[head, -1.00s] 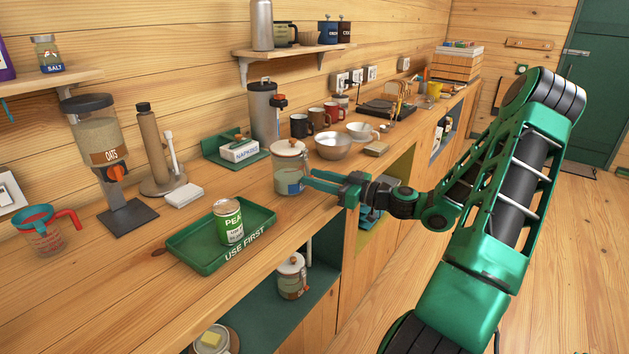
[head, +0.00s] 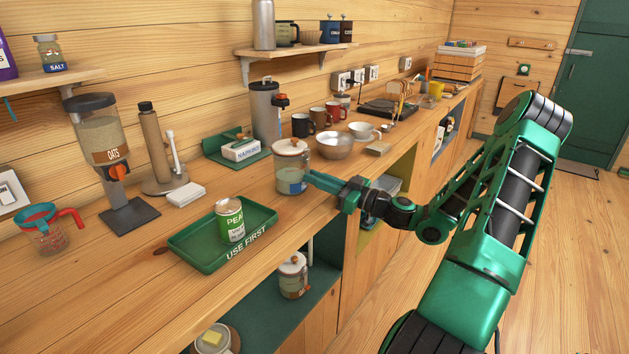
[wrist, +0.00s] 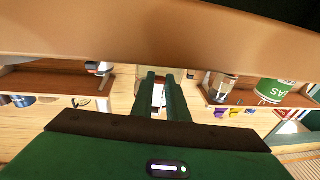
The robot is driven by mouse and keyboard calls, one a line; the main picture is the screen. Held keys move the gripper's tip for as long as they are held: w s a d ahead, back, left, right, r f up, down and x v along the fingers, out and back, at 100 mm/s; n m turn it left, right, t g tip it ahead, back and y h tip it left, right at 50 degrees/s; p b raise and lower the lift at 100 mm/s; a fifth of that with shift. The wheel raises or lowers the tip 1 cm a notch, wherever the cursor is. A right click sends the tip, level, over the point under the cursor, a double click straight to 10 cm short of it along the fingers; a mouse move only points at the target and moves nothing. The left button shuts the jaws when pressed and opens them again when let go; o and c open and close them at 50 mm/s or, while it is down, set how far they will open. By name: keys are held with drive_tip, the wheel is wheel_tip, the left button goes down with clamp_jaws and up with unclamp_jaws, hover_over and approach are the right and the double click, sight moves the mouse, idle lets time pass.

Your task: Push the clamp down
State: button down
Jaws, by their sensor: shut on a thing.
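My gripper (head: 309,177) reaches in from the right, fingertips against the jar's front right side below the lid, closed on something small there. In the wrist view, my two green fingers (wrist: 162,95) lie close together with a narrow pale gap between them.
A green tray (head: 192,257) holding a green can (head: 230,220) sits left of the jar. A metal bowl (head: 334,145) and a napkin holder (head: 240,150) stand behind it. Another jar (head: 293,275) is on the open shelf below. The floor at right is clear.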

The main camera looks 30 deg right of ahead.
drive_tip(key=c, duration=1.7)
unclamp_jaws()
drive_tip(key=shift+s, duration=0.1)
drive_tip(key=v, duration=1)
drive_tip(key=shift+s+d+f, duration=0.2)
